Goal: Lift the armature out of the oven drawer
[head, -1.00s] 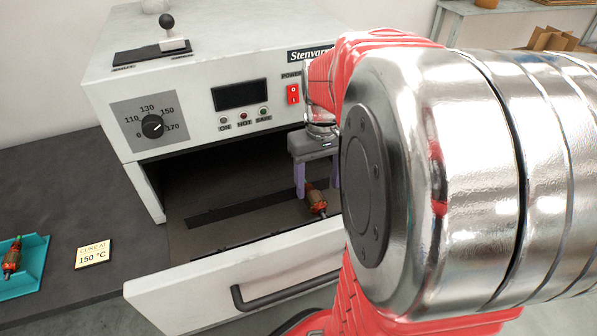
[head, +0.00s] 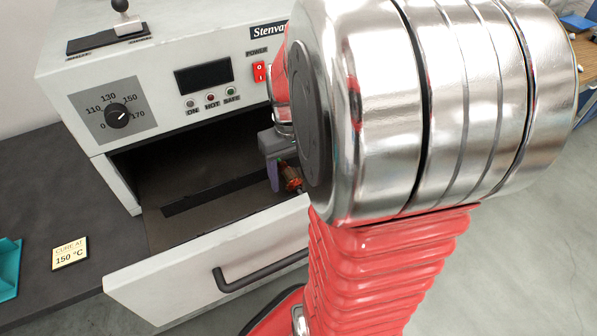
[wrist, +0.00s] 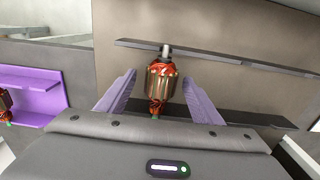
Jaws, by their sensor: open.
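The armature (head: 291,177), with copper-orange windings and a dark metal core, lies in the pulled-out oven drawer (head: 205,275). In the wrist view the armature (wrist: 160,84) sits between the two purple fingers of my gripper (wrist: 159,79), with a visible gap on each side. The fingers are open. Its shaft end rests by a dark strip on the drawer floor. In the head view my gripper (head: 279,178) is down in the drawer, and my arm hides part of it.
The white oven (head: 165,95) stands over the drawer, with its upright front behind my gripper. A card (head: 70,253) and a teal tray (head: 8,270) lie on the dark bench at left. A purple holder (wrist: 35,92) shows at left in the wrist view.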

